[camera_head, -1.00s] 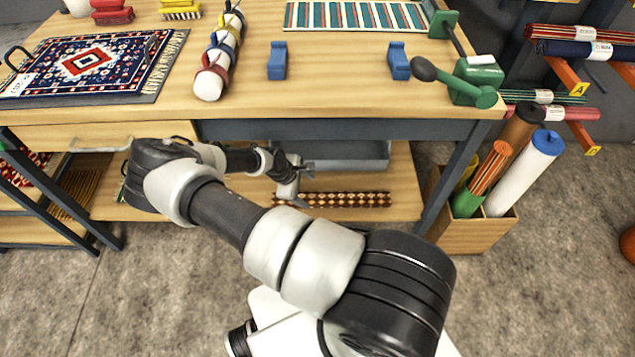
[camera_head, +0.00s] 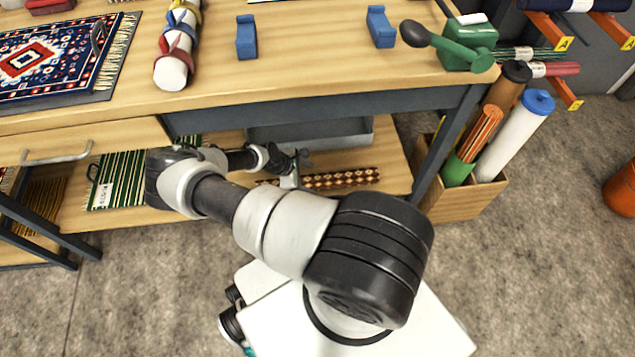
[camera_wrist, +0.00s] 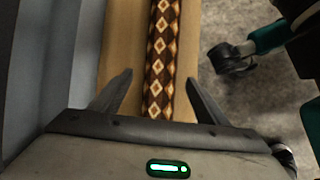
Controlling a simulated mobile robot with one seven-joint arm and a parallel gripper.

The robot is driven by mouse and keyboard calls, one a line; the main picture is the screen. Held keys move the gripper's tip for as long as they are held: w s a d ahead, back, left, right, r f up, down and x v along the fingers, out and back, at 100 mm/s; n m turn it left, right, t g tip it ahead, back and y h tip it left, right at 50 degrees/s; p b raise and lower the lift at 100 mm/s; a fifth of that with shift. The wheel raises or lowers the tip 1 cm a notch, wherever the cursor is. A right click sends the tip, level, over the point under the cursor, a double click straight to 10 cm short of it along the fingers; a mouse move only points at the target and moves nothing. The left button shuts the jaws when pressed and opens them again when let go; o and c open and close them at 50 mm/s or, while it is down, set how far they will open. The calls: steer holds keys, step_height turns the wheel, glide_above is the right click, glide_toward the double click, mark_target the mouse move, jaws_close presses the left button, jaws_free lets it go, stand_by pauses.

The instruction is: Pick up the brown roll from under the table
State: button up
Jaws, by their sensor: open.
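The brown roll (camera_head: 335,178), patterned with cream and orange diamonds, lies on the lower shelf (camera_head: 385,150) under the table (camera_head: 300,85). In the wrist view the roll (camera_wrist: 160,60) runs lengthwise up the picture, and its near part passes between the two fingers of my gripper (camera_wrist: 155,95). My gripper is open, with one finger on each side of the roll as seen from the wrist. I cannot tell how far above the roll the fingers are. In the head view my gripper (camera_head: 297,165) is small, by the roll's left part, which my arm partly hides.
A grey tray (camera_head: 310,132) stands behind the roll on the shelf. A green striped rug (camera_head: 120,180) lies at the shelf's left. A wooden box (camera_head: 465,200) with upright rolls stands right of the table leg (camera_head: 447,135).

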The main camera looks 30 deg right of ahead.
mark_target(314, 179)
steer(key=x, duration=0.4)
steer(key=shift+s+d+b, duration=0.2)
steer(key=shift+s+b, duration=0.05)
steer(key=shift+b, duration=0.05)
steer(key=shift+r, duration=0.1)
steer(key=c, duration=1.5)
steer(key=shift+c, duration=0.2)
